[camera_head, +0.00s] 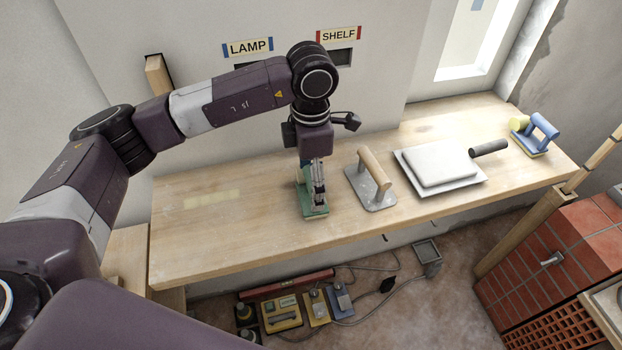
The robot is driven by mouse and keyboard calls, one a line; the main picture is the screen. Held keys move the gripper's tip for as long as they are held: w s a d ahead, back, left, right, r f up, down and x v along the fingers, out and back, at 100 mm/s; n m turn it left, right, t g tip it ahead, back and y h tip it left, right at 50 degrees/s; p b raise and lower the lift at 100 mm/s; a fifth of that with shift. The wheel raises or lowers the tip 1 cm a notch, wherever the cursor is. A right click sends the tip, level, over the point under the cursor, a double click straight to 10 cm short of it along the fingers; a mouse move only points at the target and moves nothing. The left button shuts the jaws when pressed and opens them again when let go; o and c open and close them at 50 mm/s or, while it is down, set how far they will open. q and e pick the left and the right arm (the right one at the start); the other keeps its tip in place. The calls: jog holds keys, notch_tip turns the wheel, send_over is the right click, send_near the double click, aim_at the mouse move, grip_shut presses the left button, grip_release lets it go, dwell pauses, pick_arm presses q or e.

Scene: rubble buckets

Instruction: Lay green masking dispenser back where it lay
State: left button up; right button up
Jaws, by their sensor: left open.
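The green masking dispenser (313,211) rests on the wooden workbench near its middle, left of a trowel. Its flat green base shows, while my left gripper hides much of its upper part. My left gripper (319,192) points down from above, right at the dispenser. It is open, with its fingers close over the dispenser; whether they touch it I cannot tell. My right gripper is not in view.
On the bench (240,239) stand a wooden-handled trowel (383,193), a hawk carrying a pale slab (437,164) and a blue tool with a yellow roll (536,139). A pale yellow strip (212,199) marks the clear left side. Cables and boxes lie on the floor below.

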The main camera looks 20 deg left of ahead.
pick_arm(q)
jog(key=shift+r+p, duration=0.2)
jog(key=shift+p, duration=0.4)
notch_tip(320, 180, up, 2)
jog(key=b, duration=0.2)
jog(key=shift+w+d+r+b, duration=0.1)
jog(key=shift+b, duration=0.2)
jog(key=r, duration=0.2)
jog(key=r+b, duration=0.1)
jog(key=r, duration=0.1)
jog(key=shift+w+d+b, duration=0.1)
jog(key=shift+d+b, duration=0.1)
jog(key=shift+b, duration=0.1)
jog(key=shift+r, duration=0.65)
